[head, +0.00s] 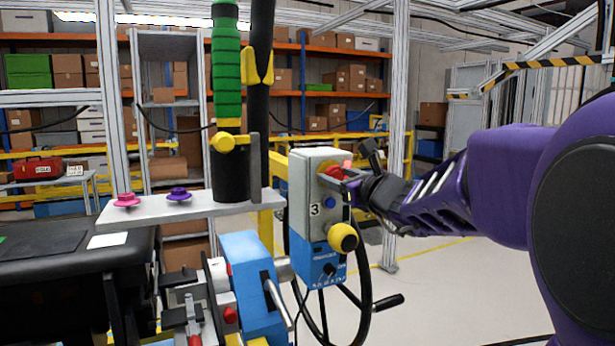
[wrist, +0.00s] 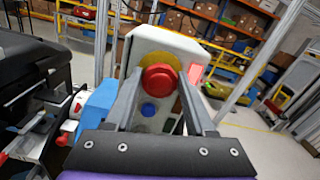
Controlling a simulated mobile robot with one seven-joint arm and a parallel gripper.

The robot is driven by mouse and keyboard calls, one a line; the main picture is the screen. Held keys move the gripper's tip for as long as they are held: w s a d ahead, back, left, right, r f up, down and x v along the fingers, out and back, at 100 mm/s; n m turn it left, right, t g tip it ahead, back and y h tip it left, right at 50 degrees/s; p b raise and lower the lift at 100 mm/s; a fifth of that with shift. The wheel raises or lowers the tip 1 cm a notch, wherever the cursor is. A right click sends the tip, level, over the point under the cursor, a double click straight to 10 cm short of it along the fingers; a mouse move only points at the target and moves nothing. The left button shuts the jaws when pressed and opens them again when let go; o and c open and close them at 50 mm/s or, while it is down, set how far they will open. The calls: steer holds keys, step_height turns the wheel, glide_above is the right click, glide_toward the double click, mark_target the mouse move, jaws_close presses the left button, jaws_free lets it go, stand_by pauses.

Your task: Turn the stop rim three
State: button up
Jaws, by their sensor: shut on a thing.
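The red stop rim (head: 333,171) sits on a yellow round plate near the top of a white control box (head: 308,185) marked 3. My gripper (head: 346,174) reaches it from the right. In the wrist view the red stop rim (wrist: 158,84) lies between the two fingers of my gripper (wrist: 160,78), with one finger at each side. The gripper is shut on the rim. The head view partly hides the rim behind the fingers.
A blue button (head: 330,203) is below the rim on the same box. A yellow knob (head: 343,238) and a black handwheel (head: 367,300) stand lower. A grey shelf (head: 200,206) with pink and purple knobs is at the left. Open floor lies at the right.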

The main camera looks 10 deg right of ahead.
jaws_close()
steer(key=m, duration=0.3)
steer(key=shift+m, duration=0.3)
steer(key=shift+d+m+p, duration=0.1)
steer(key=shift+m+p, duration=0.55)
steer(key=shift+m, duration=0.95)
